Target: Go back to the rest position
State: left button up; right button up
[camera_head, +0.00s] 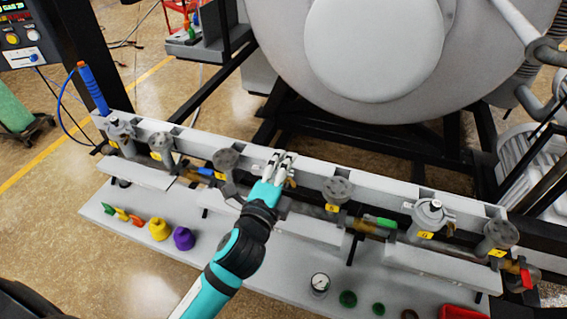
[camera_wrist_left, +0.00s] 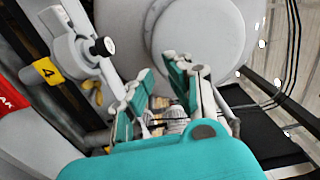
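My left gripper (camera_head: 281,163) is at the middle of the long grey rail (camera_head: 390,195), over its upper edge. It also shows in the left wrist view (camera_wrist_left: 160,78), with its two fingers apart and a gap between the tips. Nothing is clearly held; pale ribbed parts show behind and between the fingers. In the left wrist view, a grey clamped fitting (camera_wrist_left: 76,48) with a yellow number 4 tag (camera_wrist_left: 47,71) is left of the fingers. My right gripper is not in view.
The rail carries several grey fittings, including one left of my gripper (camera_head: 226,160) and one right of it (camera_head: 337,190). The large furnace vessel (camera_head: 375,45) stands behind. A grey shelf (camera_head: 235,240) in front holds coloured caps, a purple part (camera_head: 183,238) and a gauge (camera_head: 320,283).

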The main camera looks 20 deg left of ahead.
pick_arm(q)
jog(key=shift+r, duration=0.2)
dwell(0.3)
jog(key=s+a+f+n+g+y, duration=0.1)
jog(key=s+a+f+n+g, duration=0.25)
jog(key=f+n, duration=0.2)
jog(key=s+a+f+n+g+y, duration=0.1)
jog(key=s+a+f+n+g, duration=0.1)
jog(key=s+f+n+g, duration=0.25)
jog(key=s+f+n+g+h, duration=0.1)
jog(key=s+f+n+g, duration=0.2)
jog(key=s+f, duration=0.35)
jog(key=s+f+n+g+h, duration=0.1)
jog(key=s+f+n+g, duration=0.2)
jog(key=s, duration=0.7)
jog(key=s+f+g, duration=0.2)
jog(key=s+f, duration=0.1)
jog(key=f, duration=2.5)
jog(key=s+a+f+g, duration=0.1)
jog(key=s+a+f, duration=0.2)
jog(key=s+f, duration=1.1)
jog(key=shift+s+y, duration=0.3)
jog(key=shift+s, duration=0.5)
